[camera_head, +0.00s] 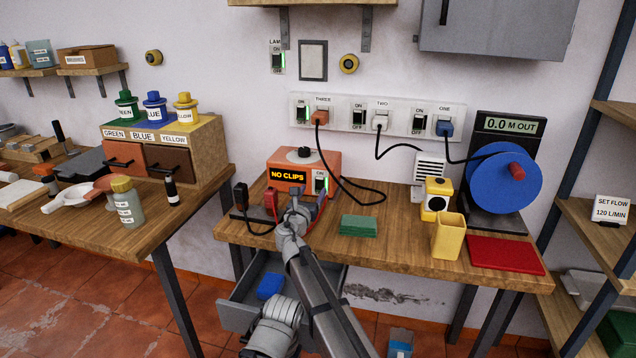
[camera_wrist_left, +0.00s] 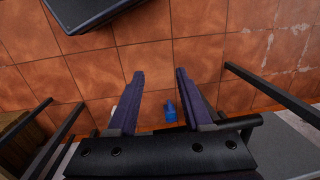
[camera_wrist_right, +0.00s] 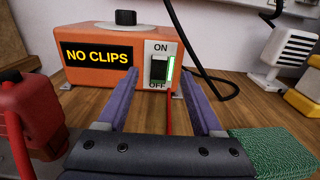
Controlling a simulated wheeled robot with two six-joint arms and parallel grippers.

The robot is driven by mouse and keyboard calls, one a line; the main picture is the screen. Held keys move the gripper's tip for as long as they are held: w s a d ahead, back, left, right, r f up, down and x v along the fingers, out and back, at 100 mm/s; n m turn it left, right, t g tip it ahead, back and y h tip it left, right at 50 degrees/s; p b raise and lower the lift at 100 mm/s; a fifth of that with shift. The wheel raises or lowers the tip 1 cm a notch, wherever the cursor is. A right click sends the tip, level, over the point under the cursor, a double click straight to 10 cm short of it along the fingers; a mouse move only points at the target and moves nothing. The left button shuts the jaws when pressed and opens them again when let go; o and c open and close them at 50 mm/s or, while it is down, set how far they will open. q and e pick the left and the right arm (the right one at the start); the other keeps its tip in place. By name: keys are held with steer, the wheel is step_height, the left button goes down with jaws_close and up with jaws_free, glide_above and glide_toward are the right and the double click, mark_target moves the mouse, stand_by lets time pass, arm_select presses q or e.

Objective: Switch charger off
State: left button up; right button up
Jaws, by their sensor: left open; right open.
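The charger is an orange box (camera_head: 303,172) on the middle bench, with a black knob on top and a lit "NO CLIPS" display. It fills the upper right wrist view (camera_wrist_right: 97,76). Its ON/OFF switch (camera_wrist_right: 159,68) is on the front right, with a green light glowing beside the rocker. My right gripper (camera_wrist_right: 161,84) is open and empty in front of the switch, its fingers spread to either side. A gap to the panel cannot be judged. My left gripper (camera_wrist_left: 160,75) is open and empty above the tiled floor.
A red clamp (camera_wrist_right: 32,108) and a black clamp (camera_head: 241,196) stand left of my right gripper. A green pad (camera_wrist_right: 270,152) lies to its right. An open drawer (camera_head: 245,313) hangs below. Wall sockets (camera_head: 380,116) feed cables behind the charger.

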mark_target(319, 179)
steer(key=x, duration=0.6)
steer(key=shift+w+d, duration=0.1)
steer(key=shift+w, duration=0.3)
jaws_close()
